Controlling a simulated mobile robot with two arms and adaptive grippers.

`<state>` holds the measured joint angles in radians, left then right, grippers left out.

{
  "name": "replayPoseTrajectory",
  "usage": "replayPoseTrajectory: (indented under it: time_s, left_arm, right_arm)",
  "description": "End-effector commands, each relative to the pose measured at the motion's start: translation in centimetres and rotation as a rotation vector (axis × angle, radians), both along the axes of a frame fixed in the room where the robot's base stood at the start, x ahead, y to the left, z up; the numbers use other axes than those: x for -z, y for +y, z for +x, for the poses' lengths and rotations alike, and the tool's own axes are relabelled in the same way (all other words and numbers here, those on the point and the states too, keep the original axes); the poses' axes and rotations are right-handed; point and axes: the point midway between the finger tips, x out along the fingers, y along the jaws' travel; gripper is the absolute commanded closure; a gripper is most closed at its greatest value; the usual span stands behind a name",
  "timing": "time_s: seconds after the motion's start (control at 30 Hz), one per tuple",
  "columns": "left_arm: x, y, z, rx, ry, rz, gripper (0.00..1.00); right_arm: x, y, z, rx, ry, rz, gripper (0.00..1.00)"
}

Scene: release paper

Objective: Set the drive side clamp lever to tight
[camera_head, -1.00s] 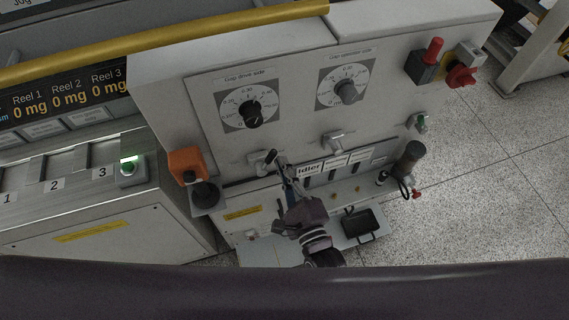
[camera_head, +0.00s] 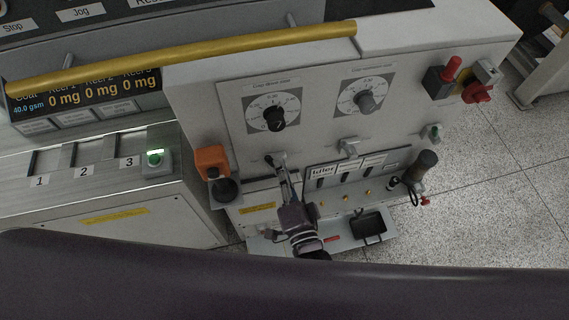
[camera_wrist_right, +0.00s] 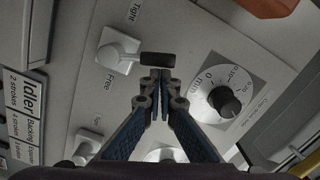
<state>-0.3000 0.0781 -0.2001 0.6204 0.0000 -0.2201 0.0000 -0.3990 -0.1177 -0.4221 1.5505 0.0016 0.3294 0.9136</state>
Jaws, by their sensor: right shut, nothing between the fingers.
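The drive side clamp lever (camera_wrist_right: 118,50) is a pale block with a black handle. It shows in the upper middle of the right wrist view, between the labels Tight and Free. In the head view its black handle (camera_head: 268,159) sits below the drive side dial (camera_head: 272,118). My right gripper (camera_wrist_right: 160,80) is shut and empty, its fingertips right by the black handle; whether they touch cannot be told. In the head view my right gripper (camera_head: 282,170) partly covers the lever's surroundings. My left gripper is not in view.
The operator side clamp lever (camera_head: 348,147) is to the right. An orange box with a black knob (camera_head: 212,163) is to the left. Below are the Idler panel (camera_head: 345,172) and a black tray (camera_head: 368,226). A yellow rail (camera_head: 200,55) crosses above.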

Motion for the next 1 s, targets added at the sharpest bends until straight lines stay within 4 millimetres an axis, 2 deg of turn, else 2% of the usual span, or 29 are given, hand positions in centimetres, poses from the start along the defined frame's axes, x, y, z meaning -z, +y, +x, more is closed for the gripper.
replayPoseTrajectory:
  time_s: [0.1,1.0]
  left_arm:
    - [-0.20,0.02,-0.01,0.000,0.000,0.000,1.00]
    - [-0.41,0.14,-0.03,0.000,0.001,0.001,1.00]
  right_arm:
    - [0.18,0.23,-0.15,-0.002,-0.010,-0.047,1.00]
    - [0.21,0.55,-0.22,-0.003,-0.009,-0.040,1.00]
